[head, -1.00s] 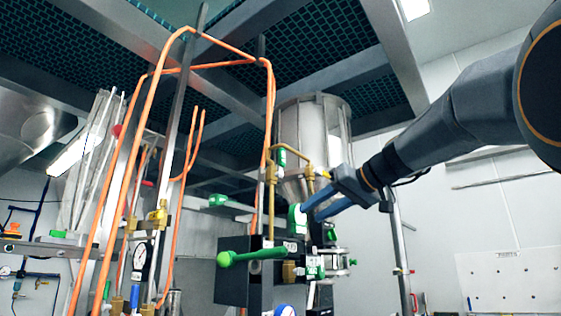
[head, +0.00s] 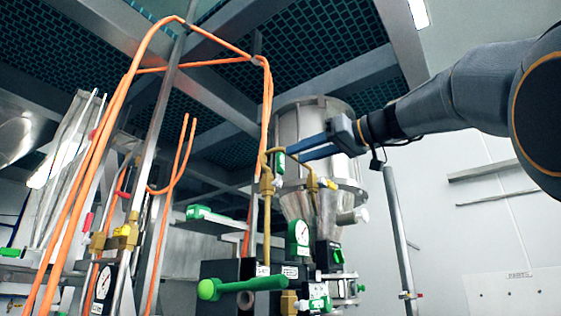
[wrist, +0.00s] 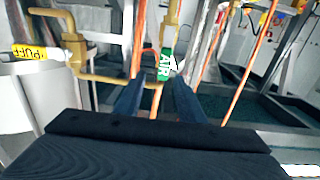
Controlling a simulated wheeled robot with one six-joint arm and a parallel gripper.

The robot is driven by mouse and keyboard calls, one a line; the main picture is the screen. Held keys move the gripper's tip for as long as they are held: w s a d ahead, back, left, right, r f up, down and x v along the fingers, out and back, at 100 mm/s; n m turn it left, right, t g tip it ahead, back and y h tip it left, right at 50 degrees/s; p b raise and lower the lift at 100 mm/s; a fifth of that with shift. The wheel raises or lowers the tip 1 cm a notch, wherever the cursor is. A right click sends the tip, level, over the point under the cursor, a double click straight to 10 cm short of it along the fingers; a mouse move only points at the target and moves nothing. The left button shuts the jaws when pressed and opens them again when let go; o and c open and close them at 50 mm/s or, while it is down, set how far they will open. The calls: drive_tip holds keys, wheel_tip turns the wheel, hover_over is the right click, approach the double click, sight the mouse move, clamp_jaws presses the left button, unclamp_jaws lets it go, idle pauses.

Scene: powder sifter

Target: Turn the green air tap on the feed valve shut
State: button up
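The green air tap, marked AIR, is a small upright green handle on a thin brass pipe. It shows in the wrist view (wrist: 167,66) just beyond my fingertips and in the head view (head: 280,164) beside the hopper. My gripper (wrist: 158,86) is open, its two blue fingers apart, with the tap in line with the gap. I cannot tell whether the fingers touch the tap. In the head view my gripper (head: 287,154) reaches in from the right, level with the tap. The brass pipework (head: 267,185) runs down below it.
The steel hopper (head: 302,124) stands close behind my gripper. Orange hoses (head: 267,100) rise on the left. A yellow PUFF label (wrist: 30,53) is left in the wrist view.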

sight(283, 158)
drive_tip(key=p+x, duration=0.1)
drive_tip(key=x, duration=0.1)
drive_tip(key=p+x, duration=0.1)
drive_tip(key=x, duration=0.2)
drive_tip(key=shift+s+a+r+p, duration=0.15)
drive_tip(key=shift+a+p, duration=0.2)
drive_tip(key=shift+p+x, duration=0.4)
drive_tip(key=shift+x, duration=0.5)
drive_tip(key=shift+d, duration=0.1)
clamp_jaws()
